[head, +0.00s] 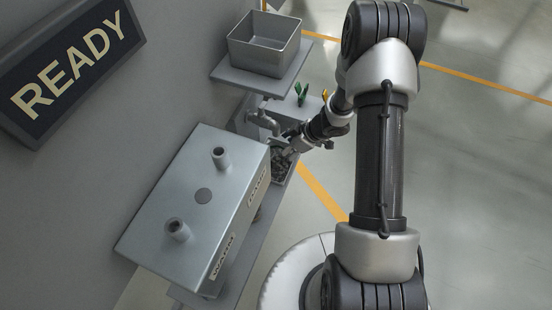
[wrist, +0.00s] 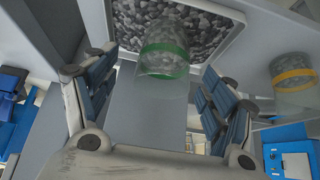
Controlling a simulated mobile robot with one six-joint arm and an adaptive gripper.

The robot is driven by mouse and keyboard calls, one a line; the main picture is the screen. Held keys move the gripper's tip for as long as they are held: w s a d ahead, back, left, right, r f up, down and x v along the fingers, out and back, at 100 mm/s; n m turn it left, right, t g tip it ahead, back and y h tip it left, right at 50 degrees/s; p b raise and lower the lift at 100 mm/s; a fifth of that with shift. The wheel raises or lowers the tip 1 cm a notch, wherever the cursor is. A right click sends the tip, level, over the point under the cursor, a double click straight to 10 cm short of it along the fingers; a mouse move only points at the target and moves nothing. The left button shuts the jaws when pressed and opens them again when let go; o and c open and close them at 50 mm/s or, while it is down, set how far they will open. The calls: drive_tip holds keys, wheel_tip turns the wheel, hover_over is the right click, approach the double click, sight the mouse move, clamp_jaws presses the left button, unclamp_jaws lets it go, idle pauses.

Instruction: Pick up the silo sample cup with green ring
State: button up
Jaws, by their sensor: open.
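The sample cup with the green ring (wrist: 165,52) is a clear cup in the wrist view, with grey pellets visible through or behind it. It appears between the two spread fingers of my gripper (wrist: 160,75), beyond their tips or level with them; I cannot tell which. No finger visibly touches it. A similar clear cup with a yellow ring (wrist: 294,79) is to the right, outside the fingers. In the head view my gripper (head: 285,149) is low beside the pellet tray, and the green-ringed cup cannot be made out there.
The tray of grey pellets (head: 291,174) lies under my gripper. A metal bin (head: 238,52) sits on a shelf behind. A grey machine box (head: 160,205) is at left, below a READY sign (head: 75,68). Small green (head: 301,93) and yellow (head: 324,95) pieces stand near the pipe. Floor at right is clear.

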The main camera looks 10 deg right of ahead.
drive_tip(key=shift+s+b+x, duration=0.2)
drive_tip(key=shift+b+x, duration=1.4)
drive_tip(key=shift+x, duration=1.15)
drive_tip(key=c, duration=1.3)
drive_tip(key=shift+r, duration=0.15)
drive_tip(key=shift+c, duration=0.3)
